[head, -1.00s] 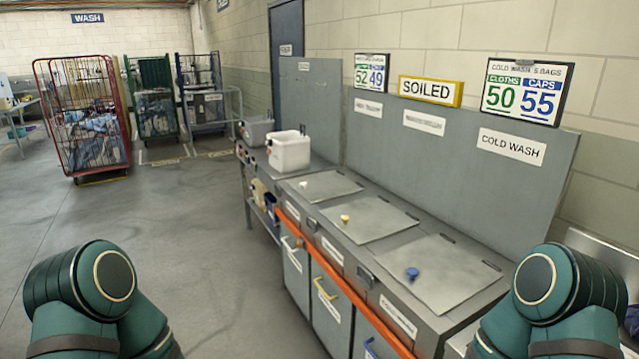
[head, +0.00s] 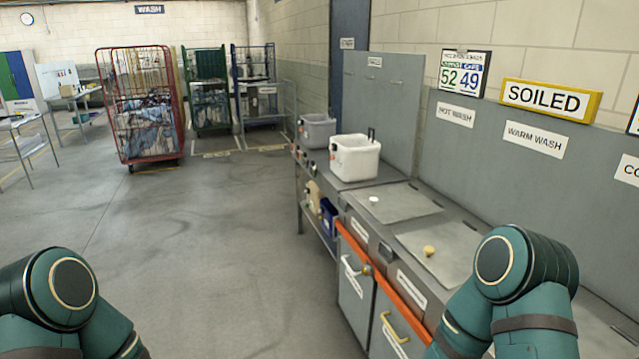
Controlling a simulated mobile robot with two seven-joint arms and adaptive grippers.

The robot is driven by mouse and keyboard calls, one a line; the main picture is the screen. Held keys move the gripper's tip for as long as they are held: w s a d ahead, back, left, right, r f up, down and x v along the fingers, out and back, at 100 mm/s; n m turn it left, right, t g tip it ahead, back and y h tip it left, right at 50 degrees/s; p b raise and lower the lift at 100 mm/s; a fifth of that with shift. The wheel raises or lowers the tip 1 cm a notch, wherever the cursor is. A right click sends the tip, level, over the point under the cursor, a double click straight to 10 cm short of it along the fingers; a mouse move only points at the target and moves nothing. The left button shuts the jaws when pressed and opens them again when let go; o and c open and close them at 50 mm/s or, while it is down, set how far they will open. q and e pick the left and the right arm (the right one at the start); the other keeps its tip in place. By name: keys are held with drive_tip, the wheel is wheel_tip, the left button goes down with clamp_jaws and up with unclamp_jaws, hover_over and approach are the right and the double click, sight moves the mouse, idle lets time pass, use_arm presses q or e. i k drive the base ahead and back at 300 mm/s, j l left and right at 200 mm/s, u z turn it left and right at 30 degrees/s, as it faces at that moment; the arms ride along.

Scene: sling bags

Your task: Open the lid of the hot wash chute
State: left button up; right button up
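The hot wash chute lid (head: 393,202) is a flat grey panel with a white knob (head: 374,199). It lies shut in the counter top, below the HOT WASH label (head: 455,114) on the grey back panel. The warm wash lid (head: 440,248) with a yellow knob (head: 429,251) lies shut to its right, partly hidden by my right arm. My two arms show only as teal links at the lower left and lower right. Neither gripper is in view.
A white tub (head: 354,158) and a grey tub (head: 317,131) stand left of the lids. An orange rail (head: 382,272) runs along the counter front. A red cage trolley (head: 142,105) stands farther back. The floor (head: 190,250) left of the counter is clear.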

sight(395, 204)
drive_tip(key=i+j+u, duration=0.1)
drive_tip(key=i+u, duration=0.35)
drive_tip(key=i, duration=0.9)
drive_tip(key=i+j+z, duration=0.1)
drive_tip(key=i+z, duration=0.4)
drive_tip(key=i+j+z, duration=0.3)
drive_tip(key=i+z, duration=0.2)
drive_tip(key=i+j+z, duration=0.15)
drive_tip(key=z, duration=0.2)
drive_tip(key=i+j+z, duration=0.15)
drive_tip(key=z, duration=0.2)
drive_tip(key=j+z, duration=0.4)
drive_tip(key=i+l, duration=0.05)
drive_tip(key=l, duration=0.05)
